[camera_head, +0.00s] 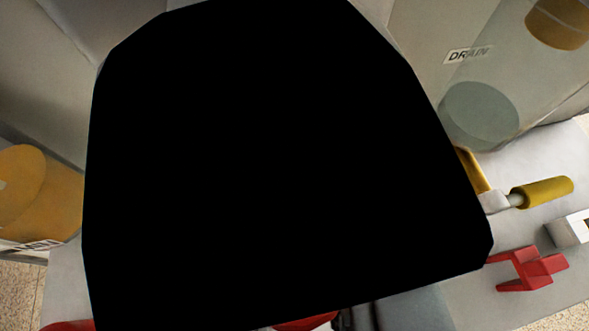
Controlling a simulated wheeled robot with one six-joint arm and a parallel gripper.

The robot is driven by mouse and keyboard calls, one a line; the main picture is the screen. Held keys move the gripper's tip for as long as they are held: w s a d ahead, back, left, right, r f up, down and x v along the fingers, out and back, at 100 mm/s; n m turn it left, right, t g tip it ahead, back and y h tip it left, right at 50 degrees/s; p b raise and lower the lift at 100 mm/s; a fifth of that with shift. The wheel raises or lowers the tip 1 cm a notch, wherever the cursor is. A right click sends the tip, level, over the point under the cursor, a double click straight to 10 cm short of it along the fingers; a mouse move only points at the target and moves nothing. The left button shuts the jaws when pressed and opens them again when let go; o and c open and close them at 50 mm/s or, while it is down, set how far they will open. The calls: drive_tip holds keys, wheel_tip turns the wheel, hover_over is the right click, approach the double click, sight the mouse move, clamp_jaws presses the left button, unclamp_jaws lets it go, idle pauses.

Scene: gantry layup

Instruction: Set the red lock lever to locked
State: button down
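A large black shape (280,160) fills the middle of the view, very close to the camera. It is probably part of my gripper or wrist, but no fingertips can be made out. A red forked piece (545,266) lies or stands on the pale grey surface at the lower right. Other bits of red show at the bottom edge (305,322) and at the bottom left corner (68,326), mostly cut off or covered. I cannot tell which red part is the lock lever, nor its setting.
A yellow-handled lever (545,192) and a white block (570,230) are on the grey surface (460,303) at right. A clear cylinder (520,75) is behind, near a DRAIN label (468,54). An orange-yellow container (50,195) stands at left.

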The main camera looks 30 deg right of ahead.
drive_tip(key=shift+f, duration=0.15)
drive_tip(key=c, duration=1.5)
unclamp_jaws()
drive_tip(key=shift+o, duration=0.2)
drive_tip(key=shift+s, duration=0.1)
drive_tip(key=v, duration=1.7)
drive_tip(key=shift+s+a, duration=0.15)
drive_tip(key=s+d+f+n+t+y, duration=0.2)
drive_tip(key=s+d+f, duration=0.1)
drive_tip(key=s, duration=0.8)
drive_tip(key=s+d+f+n+t+y, duration=0.2)
drive_tip(key=s+f, duration=0.3)
drive_tip(key=s, duration=0.6)
drive_tip(key=s+d+f+n+t+y, duration=0.2)
drive_tip(key=s+d+f, duration=0.2)
drive_tip(key=s, duration=0.7)
drive_tip(key=shift+s+f, duration=0.15)
drive_tip(key=shift+s, duration=0.15)
